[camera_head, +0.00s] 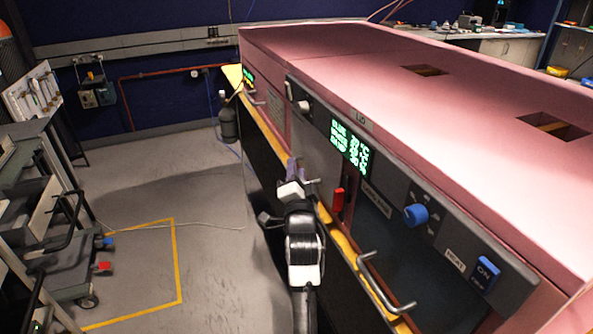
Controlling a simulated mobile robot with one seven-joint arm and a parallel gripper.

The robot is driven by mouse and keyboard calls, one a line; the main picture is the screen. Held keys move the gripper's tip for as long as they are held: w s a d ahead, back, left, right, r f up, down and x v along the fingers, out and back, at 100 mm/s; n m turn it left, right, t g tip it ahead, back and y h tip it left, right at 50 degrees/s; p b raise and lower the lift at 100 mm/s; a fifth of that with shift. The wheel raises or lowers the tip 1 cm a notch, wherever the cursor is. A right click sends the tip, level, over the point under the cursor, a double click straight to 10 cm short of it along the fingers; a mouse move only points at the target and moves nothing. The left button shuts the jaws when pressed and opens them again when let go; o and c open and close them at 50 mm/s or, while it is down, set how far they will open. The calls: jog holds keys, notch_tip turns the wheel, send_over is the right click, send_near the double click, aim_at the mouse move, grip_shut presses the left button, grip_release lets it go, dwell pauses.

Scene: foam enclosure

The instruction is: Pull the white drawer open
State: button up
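My gripper (294,168) is at the front of the pink foam enclosure (440,120), its purple fingertips close to a pale grey-white front panel (318,160). This panel looks like the white drawer's front, and it appears flush with the enclosure. A small metal handle (313,181) shows just right of my fingertips. I cannot tell whether my fingers touch it. My wrist hides part of the panel, and the gap between my fingers is too small to see.
A red handle (338,201), a blue knob (416,215) and a blue switch (485,274) are on the front right of my gripper. A metal bar handle (384,286) sticks out lower right.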

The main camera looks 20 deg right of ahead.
grip_shut()
dwell(0.4)
